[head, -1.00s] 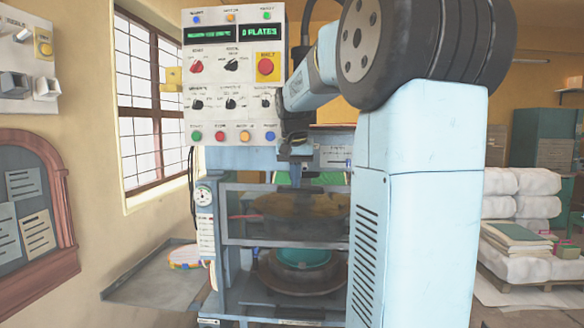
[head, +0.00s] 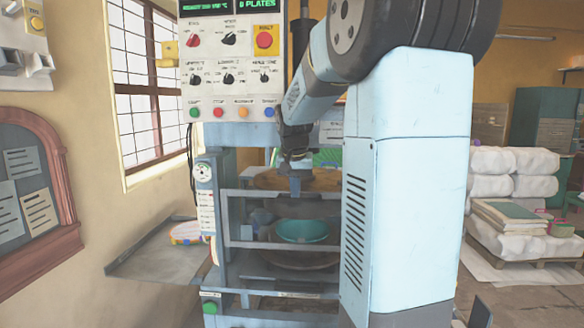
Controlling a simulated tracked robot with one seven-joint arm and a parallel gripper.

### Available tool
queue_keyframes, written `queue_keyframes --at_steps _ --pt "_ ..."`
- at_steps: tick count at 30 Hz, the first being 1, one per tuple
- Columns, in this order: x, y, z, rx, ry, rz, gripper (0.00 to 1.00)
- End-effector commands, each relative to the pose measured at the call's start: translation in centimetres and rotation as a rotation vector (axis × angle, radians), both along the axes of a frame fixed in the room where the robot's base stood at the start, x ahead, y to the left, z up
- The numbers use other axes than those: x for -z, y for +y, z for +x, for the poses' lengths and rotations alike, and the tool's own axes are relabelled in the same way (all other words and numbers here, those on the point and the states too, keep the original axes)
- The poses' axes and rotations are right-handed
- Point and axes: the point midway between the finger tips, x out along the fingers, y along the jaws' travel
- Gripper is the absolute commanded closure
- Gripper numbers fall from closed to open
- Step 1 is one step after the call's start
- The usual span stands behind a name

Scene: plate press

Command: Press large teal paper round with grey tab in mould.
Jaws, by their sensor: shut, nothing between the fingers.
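The press (head: 224,160) stands in front of me. Inside it, the teal paper round (head: 303,230) lies in the lower mould (head: 300,259), seen through the guard (head: 262,245). I cannot make out a grey tab. A dark upper die (head: 298,208) is above the round. My gripper (head: 297,163) is shut with nothing between its fingers. It is at the top of a blue upright piece at the guard's upper bar; I cannot tell whether they touch. My arm hides the press's right side.
The control panel (head: 228,58) has knobs, a red stop button (head: 264,40) and several coloured buttons. A green button (head: 210,308) is low on the press. A side tray (head: 155,264) holds colourful rounds (head: 186,233). White sacks (head: 512,160) are at the right.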

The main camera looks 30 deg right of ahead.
Motion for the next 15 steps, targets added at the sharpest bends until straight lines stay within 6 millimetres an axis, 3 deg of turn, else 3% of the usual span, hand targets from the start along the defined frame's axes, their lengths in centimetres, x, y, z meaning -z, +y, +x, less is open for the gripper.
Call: queue_keyframes --at_steps 1,6,15 --pt "1.6 0.0 -0.1 0.002 0.005 0.001 1.0" --pt "5.7 -0.1 -0.1 0.002 0.004 0.001 1.0" --pt "9.7 -0.1 0.0 0.001 0.0 -0.001 1.0"
